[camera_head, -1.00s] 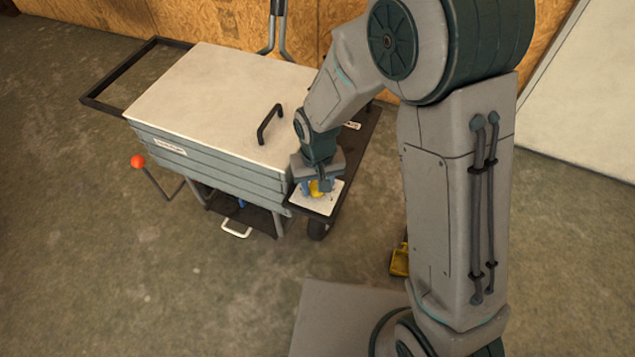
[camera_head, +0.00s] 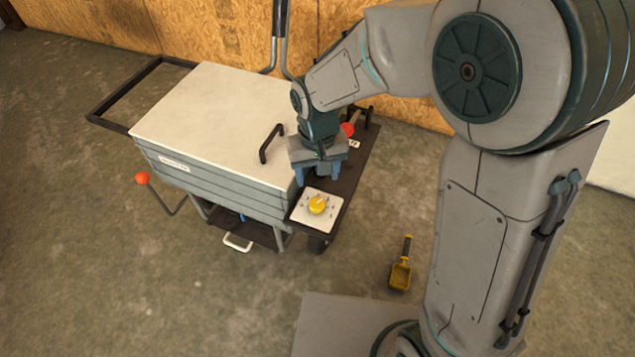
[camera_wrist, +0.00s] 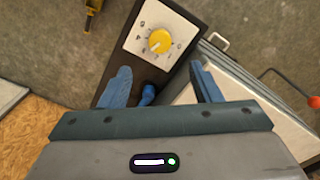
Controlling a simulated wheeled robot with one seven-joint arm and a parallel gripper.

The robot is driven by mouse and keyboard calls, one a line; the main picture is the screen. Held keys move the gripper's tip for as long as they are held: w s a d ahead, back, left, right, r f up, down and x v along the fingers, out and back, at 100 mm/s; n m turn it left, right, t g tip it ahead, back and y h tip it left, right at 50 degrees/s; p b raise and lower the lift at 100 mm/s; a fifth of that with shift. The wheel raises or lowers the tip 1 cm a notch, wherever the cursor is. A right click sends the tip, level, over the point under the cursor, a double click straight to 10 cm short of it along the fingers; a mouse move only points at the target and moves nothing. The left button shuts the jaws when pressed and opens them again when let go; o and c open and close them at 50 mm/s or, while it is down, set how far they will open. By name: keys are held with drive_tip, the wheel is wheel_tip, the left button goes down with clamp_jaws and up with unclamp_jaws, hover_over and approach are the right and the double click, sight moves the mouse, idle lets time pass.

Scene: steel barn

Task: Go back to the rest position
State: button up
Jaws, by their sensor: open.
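My gripper (camera_head: 314,178) is open and empty, pointing down just behind the yellow knob (camera_head: 317,204) and above the cart's dark side shelf (camera_head: 350,168). The knob sits on a white dial plate (camera_head: 304,215) with marks around it. In the wrist view, the blue fingers of my gripper (camera_wrist: 159,75) are spread apart, and the yellow knob (camera_wrist: 159,41) lies beyond them, untouched. A small blue part (camera_wrist: 147,95) shows between the fingers; I cannot tell what it is.
The cart (camera_head: 215,183) has a white lid (camera_head: 215,105) with a black handle (camera_head: 268,143) close left of my gripper. A red knob (camera_head: 347,129) stands on the shelf behind it. A red-tipped lever (camera_head: 142,178) sticks out left. A yellow scoop (camera_head: 400,272) lies on the open floor.

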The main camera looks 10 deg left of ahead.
drive_tip(key=shift+r, duration=1.05)
drive_tip(key=s+d+r+m+t+p, duration=0.1)
drive_tip(key=s+d+r+p, duration=0.3)
drive_tip(key=d+r+p, duration=0.4)
drive_tip(key=s+d+r+m+t+p, duration=0.1)
drive_tip(key=s+d+r+m+p, duration=0.2)
drive_tip(key=d+r, duration=1.2)
wheel_tip(320, 180, up, 2)
drive_tip(key=s+p, duration=0.2)
drive_tip(key=p, duration=0.2)
drive_tip(key=shift+d+m+t+p, duration=0.15)
drive_tip(key=shift+m+t+p, duration=0.2)
drive_tip(key=shift+m+t, duration=0.05)
